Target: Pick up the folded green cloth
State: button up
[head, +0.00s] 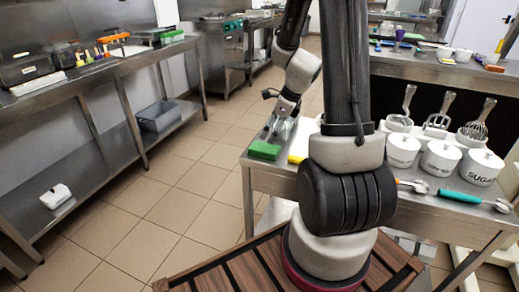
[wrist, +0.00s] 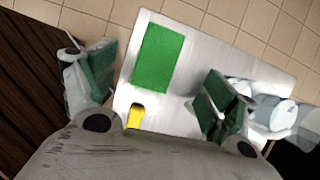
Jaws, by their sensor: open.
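The folded green cloth (head: 264,150) lies flat near the left corner of the steel table in the head view. In the wrist view the green cloth (wrist: 158,58) is a plain green rectangle on the pale tabletop, ahead of the fingers and between their lines. My gripper (wrist: 150,88) is open and empty, with green pads on its two fingers spread wide apart. In the head view my gripper (head: 279,129) hangs just above and beside the cloth, pointing down. The cloth is apart from both fingers in the wrist view.
A yellow object (wrist: 135,116) lies close to the cloth. White canisters (head: 440,158), one marked sugar, stand right on the same table (head: 262,172), with a teal-handled tool (head: 460,197) in front. A steel counter (head: 90,72) runs along the left; tiled floor (head: 170,205) lies between.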

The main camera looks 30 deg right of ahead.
aim_at(264, 147)
jog(key=shift+w+f+m, duration=0.1)
jog(key=shift+f+m, duration=0.1)
jog(key=shift+m, duration=0.1)
jog(key=x, duration=0.7)
jog(key=shift+s+f, duration=0.25)
jog(key=shift+f, duration=0.05)
jog(key=c, duration=1.1)
